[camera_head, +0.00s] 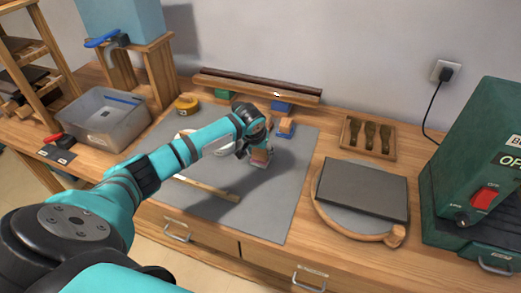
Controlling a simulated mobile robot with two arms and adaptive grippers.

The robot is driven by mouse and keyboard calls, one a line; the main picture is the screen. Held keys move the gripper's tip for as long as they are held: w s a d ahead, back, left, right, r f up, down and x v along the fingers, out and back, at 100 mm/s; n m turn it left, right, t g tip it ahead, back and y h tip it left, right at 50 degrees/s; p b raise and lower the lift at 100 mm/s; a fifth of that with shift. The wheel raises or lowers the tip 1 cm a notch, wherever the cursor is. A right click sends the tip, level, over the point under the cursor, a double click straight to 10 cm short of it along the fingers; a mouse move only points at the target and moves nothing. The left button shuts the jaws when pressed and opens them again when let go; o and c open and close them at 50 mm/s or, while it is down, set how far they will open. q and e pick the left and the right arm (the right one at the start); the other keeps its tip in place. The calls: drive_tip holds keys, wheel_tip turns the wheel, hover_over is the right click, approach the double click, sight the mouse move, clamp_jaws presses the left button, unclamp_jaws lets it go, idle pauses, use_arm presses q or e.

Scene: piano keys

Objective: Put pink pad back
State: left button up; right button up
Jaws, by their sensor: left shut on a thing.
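My left arm reaches in from the lower left over the grey mat (268,215). Its gripper (258,157) is near the upper middle of the mat, pointing down. It is shut on a small pinkish-brown block (261,156), which looks like the pink pad; a pale edge shows at its bottom. Whether the pad touches the mat cannot be told. A green pad (222,95) and a blue pad (281,106) sit under the long wooden rail (262,91) at the back. A wooden block with blue (286,127) stands just right of the gripper. My right gripper is not in view.
A thin wooden strip (207,188) lies on the mat. A round board (330,212) with a dark slab (362,188), a tool tray (366,138) and a green machine (478,165) are right.

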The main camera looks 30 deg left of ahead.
use_arm(q)
drive_tip(key=o, duration=1)
drive_tip(key=v, duration=1.2)
drive_tip(key=shift+r, duration=0.15)
